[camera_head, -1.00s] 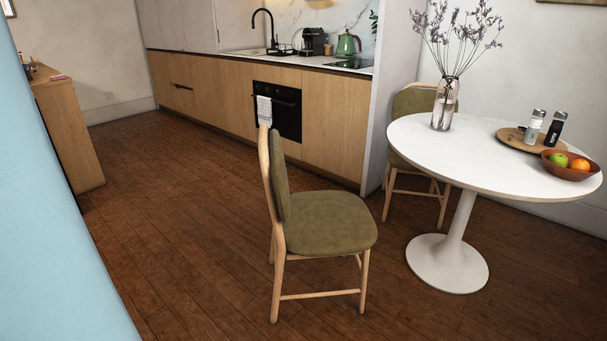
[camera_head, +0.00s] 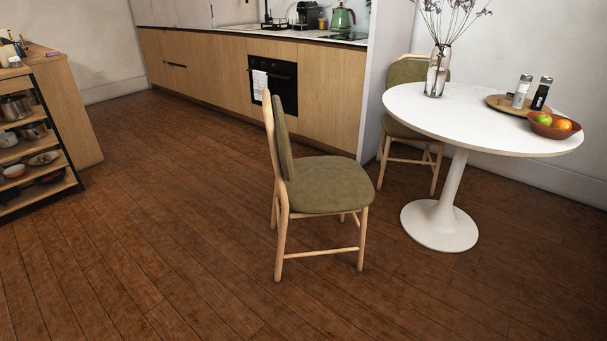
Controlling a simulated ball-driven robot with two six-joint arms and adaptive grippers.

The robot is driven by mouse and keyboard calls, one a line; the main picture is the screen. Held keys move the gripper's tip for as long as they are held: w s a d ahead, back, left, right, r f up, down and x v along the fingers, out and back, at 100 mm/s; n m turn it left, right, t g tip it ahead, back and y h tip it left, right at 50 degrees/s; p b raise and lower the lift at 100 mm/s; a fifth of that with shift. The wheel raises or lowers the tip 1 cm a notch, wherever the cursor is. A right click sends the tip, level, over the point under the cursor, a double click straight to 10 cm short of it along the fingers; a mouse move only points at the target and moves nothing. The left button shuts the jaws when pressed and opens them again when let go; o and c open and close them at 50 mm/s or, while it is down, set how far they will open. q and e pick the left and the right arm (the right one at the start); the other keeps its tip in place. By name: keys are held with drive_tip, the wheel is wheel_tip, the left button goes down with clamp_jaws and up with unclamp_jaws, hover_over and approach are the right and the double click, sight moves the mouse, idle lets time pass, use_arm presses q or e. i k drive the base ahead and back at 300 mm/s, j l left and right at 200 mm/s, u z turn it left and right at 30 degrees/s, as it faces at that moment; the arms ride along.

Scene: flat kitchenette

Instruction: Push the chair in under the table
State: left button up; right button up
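A wooden chair with an olive-green seat (camera_head: 328,184) stands upright on the floor in the middle of the head view. Its backrest is on the left and its seat faces right, toward the table. The round white table (camera_head: 425,110) stands to the right on a single white pedestal foot. A gap of floor lies between the chair's seat and the pedestal. Neither of my grippers is in view.
A second green chair (camera_head: 405,72) stands behind the table by the wall. The table bears a flower vase (camera_head: 437,72), a round tray (camera_head: 497,103) with two bottles, and a fruit bowl (camera_head: 553,126). An open shelf unit (camera_head: 75,110) is at left. Wooden floor (camera_head: 160,230) left of the chair is clear.

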sight(325, 185)
drive_tip(key=i+j+z, duration=0.2)
drive_tip(key=i, duration=0.4)
drive_tip(key=i+j+z, duration=0.2)
drive_tip(key=i, duration=0.4)
drive_tip(key=i+j+z, duration=0.2)
drive_tip(key=i+j, duration=0.2)
drive_tip(key=i, duration=0.15)
drive_tip(key=i+j+z, duration=0.2)
drive_tip(key=i+j, duration=0.2)
drive_tip(key=i, duration=0.15)
